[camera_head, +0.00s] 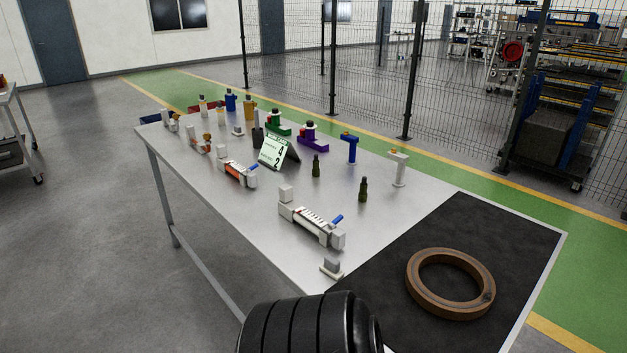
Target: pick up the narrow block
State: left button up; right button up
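Several parts stand on a grey metal table (235,235). I cannot tell for sure which one is the narrow block. A small grey-white block (331,267) with a flat base sits near the table's front edge, beside the black mat. Behind it lies a white fixture (312,224) with a blue lever and upright block-like ends. A similar orange-and-white fixture (237,173) lies farther back. Neither gripper shows. A black ribbed part, perhaps mine, fills the bottom centre and hides part of the table's front edge and mat.
A brown ring (450,283) lies on the black mat (490,235) at the right. A green-and-white sign (275,152) stands mid-table. Two dark bottles (363,190) and blue and white T-shaped stands (399,168) are near the far edge. A mesh fence (370,70) stands behind.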

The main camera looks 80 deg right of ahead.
aim_at(330, 265)
jog(key=z, duration=2.9)
